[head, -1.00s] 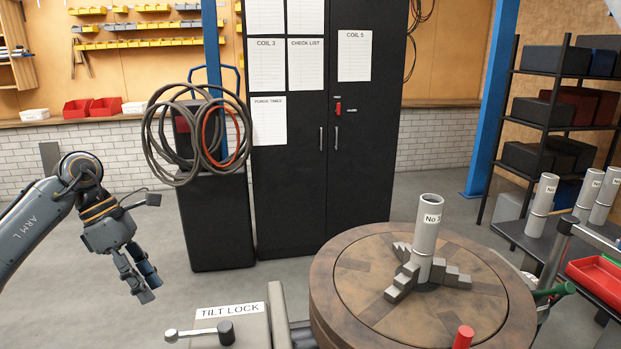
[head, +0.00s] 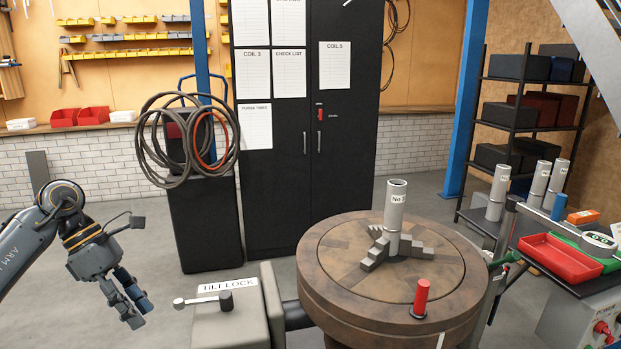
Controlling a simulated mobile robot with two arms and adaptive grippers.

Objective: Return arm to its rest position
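My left arm comes in from the left edge of the head view. Its gripper (head: 138,312) hangs fingers-down over the grey floor, left of the tilt lock box (head: 238,322). The two fingers look a little apart, with nothing between them, and touch nothing. My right gripper is out of view.
A round wooden turntable (head: 325,290) holds an upright No 3 tube (head: 393,215) amid stepped grey blocks and a red peg (head: 421,297). A lever (head: 195,301) tops the lock box. Coiled hoses (head: 150,140) hang by a black cabinet (head: 290,190). A red tray (head: 560,258) is at right.

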